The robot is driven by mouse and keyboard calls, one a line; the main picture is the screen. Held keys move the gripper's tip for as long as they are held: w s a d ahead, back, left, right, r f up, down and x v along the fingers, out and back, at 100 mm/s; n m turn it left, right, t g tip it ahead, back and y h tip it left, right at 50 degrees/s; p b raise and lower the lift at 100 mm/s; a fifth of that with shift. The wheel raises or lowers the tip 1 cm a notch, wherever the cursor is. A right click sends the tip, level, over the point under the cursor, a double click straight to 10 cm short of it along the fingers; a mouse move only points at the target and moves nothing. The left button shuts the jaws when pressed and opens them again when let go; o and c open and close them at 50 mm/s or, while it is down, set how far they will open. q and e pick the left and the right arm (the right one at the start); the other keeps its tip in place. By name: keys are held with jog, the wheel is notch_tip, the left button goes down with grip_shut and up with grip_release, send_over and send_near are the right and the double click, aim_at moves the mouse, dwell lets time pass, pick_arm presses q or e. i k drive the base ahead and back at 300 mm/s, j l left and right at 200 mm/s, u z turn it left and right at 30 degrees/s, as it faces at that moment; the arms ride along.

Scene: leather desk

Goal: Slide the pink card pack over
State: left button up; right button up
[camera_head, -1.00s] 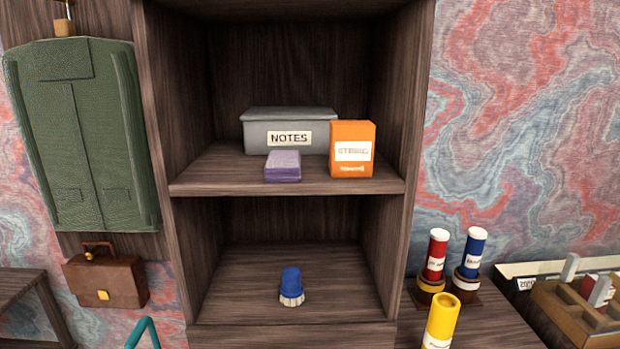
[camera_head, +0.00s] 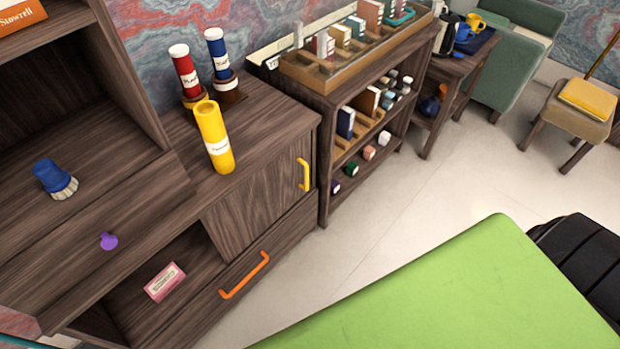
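The pink card pack (camera_head: 165,282) is a small flat pink box with a white label. It lies on the floor of a low open compartment in the dark wooden cabinet (camera_head: 250,205), at the lower left of the head view. It lies at a slant, left of the orange drawer handle (camera_head: 245,275). Neither of my grippers shows in the head view.
A blue brush (camera_head: 55,179) lies on the shelf above, and a purple knob (camera_head: 109,241) is below it. A green surface (camera_head: 460,295) fills the lower right. Pale floor lies between.

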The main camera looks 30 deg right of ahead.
aim_at(165, 281)
jog(key=z, duration=0.45)
jog(key=j+u, duration=0.15)
jog(key=u, duration=1)
jog(key=i+l, duration=0.05)
